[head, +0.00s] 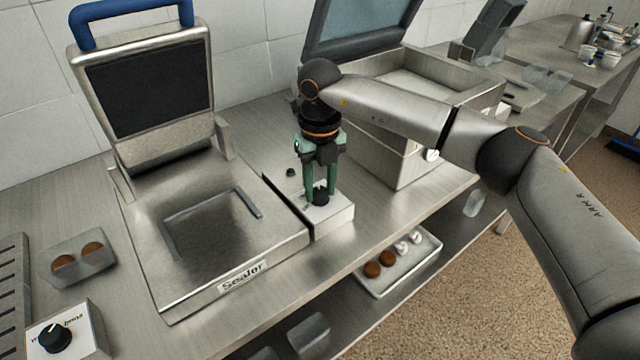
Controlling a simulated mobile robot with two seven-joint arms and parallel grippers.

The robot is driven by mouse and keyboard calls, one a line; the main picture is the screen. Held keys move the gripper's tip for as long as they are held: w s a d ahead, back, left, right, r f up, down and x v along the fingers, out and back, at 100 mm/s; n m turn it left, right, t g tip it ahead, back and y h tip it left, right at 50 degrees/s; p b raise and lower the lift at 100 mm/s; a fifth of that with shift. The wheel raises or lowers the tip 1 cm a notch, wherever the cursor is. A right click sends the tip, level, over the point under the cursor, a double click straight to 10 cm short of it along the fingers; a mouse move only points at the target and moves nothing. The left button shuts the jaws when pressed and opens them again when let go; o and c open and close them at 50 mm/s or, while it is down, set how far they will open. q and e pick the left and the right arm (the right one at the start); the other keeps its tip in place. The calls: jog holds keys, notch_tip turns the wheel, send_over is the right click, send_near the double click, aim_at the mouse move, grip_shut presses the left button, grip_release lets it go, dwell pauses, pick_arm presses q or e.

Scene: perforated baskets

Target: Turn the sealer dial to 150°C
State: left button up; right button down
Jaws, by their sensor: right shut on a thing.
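The sealer (243,277) stands on the steel counter with its lid tilted up and open. A pale control box (335,215) sits at its right side. A black dial (321,196) stands on top of that box. My right gripper (320,194) points down from above, its green fingers shut on the dial. The dial's pointer and markings are mostly hidden by the fingers, so I cannot read its setting. My left gripper is not in view.
A small box with a black knob (55,337) sits at front left, near a clear tray with two brown round items (78,257). A larger machine (405,150) with a raised lid stands behind right. A tray (400,262) lies on the lower shelf.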

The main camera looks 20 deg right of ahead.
aim_at(320, 191)
jog(key=shift+m, duration=0.5)
jog(key=shift+c, duration=2.2)
grip_release()
jog(key=shift+r, duration=0.1)
notch_tip(320, 191, up, 12)
jog(key=shift+r, duration=0.2)
